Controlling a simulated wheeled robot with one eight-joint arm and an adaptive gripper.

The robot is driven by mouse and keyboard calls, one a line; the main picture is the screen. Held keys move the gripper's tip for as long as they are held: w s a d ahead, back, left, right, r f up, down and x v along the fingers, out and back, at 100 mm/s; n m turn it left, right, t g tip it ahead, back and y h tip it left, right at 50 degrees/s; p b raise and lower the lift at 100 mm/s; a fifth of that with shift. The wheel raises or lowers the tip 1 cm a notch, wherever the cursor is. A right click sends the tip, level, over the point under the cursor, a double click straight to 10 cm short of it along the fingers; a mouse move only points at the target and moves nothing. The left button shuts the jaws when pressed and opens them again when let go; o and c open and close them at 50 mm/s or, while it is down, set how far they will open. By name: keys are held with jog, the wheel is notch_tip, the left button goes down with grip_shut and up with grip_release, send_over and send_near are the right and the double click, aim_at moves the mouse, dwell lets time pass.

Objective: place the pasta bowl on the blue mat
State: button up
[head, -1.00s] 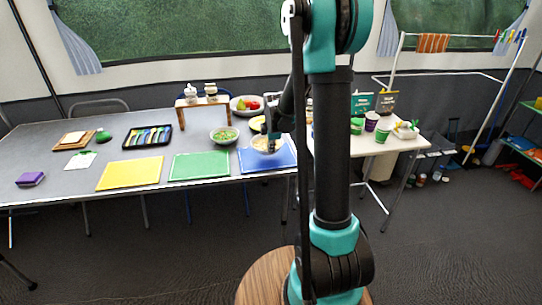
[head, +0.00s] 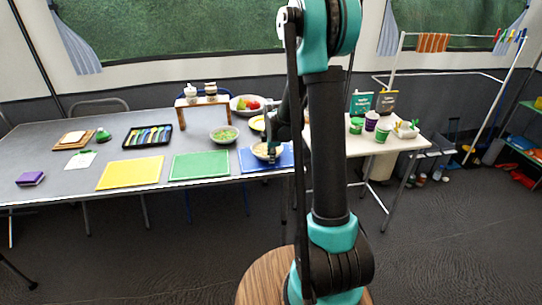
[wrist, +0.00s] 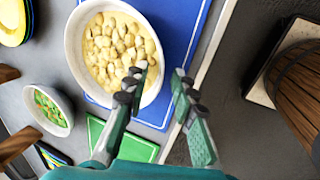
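The pasta bowl (wrist: 75,50), white and filled with pale pasta, is over the blue mat (wrist: 180,25) in the wrist view and appears to rest on it. In the head view the bowl (head: 262,152) sits over the middle of the blue mat (head: 285,161). My gripper (wrist: 160,76) is open at the bowl's rim. One finger is over the pasta side and the other is outside the rim, with a gap between them. In the head view my gripper (head: 273,152) partly hides the bowl.
A green mat (head: 200,166) and a yellow mat (head: 130,174) lie to the left. A bowl of green food (head: 224,135) stands behind, near a fruit bowl (head: 245,104) and a small wooden stand (head: 181,117). A white side table (head: 350,146) with cups stands to the right.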

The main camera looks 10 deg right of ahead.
jog(key=shift+r, duration=0.1)
jog(key=v, duration=1.1)
jog(key=s+f+m, duration=0.3)
jog(key=s+m, duration=0.6)
jog(key=s, duration=0.4)
jog(key=s+d+f+m, duration=0.1)
jog(key=s+f+m, duration=0.2)
jog(key=s+m, duration=0.6)
jog(key=s, duration=0.5)
jog(key=shift+d+f+t, duration=0.15)
jog(key=shift+d+t, duration=0.1)
jog(key=shift+t, duration=0.15)
